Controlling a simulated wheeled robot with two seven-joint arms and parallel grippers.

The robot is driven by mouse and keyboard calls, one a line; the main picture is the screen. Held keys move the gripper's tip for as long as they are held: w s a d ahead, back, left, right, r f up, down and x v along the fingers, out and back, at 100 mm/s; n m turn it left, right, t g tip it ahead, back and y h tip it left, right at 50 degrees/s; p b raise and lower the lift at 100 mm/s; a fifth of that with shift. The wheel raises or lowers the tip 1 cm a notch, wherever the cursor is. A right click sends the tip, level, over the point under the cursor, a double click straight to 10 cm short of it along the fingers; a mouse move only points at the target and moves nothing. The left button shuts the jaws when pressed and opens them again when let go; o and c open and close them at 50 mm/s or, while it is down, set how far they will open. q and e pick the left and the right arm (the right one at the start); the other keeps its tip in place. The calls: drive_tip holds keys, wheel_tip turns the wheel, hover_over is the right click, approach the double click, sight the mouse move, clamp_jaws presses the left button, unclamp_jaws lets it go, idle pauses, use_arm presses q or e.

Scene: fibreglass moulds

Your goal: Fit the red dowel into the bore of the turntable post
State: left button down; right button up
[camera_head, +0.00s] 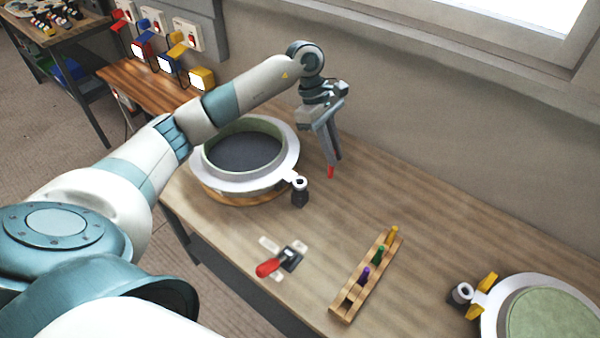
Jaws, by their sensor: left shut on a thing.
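My left gripper (332,161) is shut on the red dowel (330,172). The dowel's red end sticks out below the fingertips, pointing down, and its upper part is hidden between the fingers. It appears above the table, right of the left turntable. The left turntable (290,160) has a white ring flange around a pale green rim and a dark centre. A dark post (299,192) with a light top and a bore stands at its front right edge, below and left of the dowel in the picture. The dowel and this post are apart. My right gripper is not in view.
A wooden rack (345,310) holds yellow, green and purple dowels. A red-handled clamp (268,267) lies left of it. A second turntable (492,322) with a post (462,292) and yellow piece (487,282) is at lower right. A wall runs behind.

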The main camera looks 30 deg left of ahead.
use_arm(q)
drive_tip(key=s+a+f, duration=0.2)
drive_tip(key=a+f, duration=0.3)
drive_tip(key=a, duration=0.3)
drive_tip(key=shift+s+b, duration=0.35)
drive_tip(key=shift+b, duration=0.05)
drive_tip(key=shift+a+f, duration=0.1)
drive_tip(key=shift+f+b, duration=0.35)
drive_tip(key=shift+f, duration=1.65)
drive_tip(key=shift+f, duration=0.1)
drive_tip(key=c, duration=1.8)
unclamp_jaws()
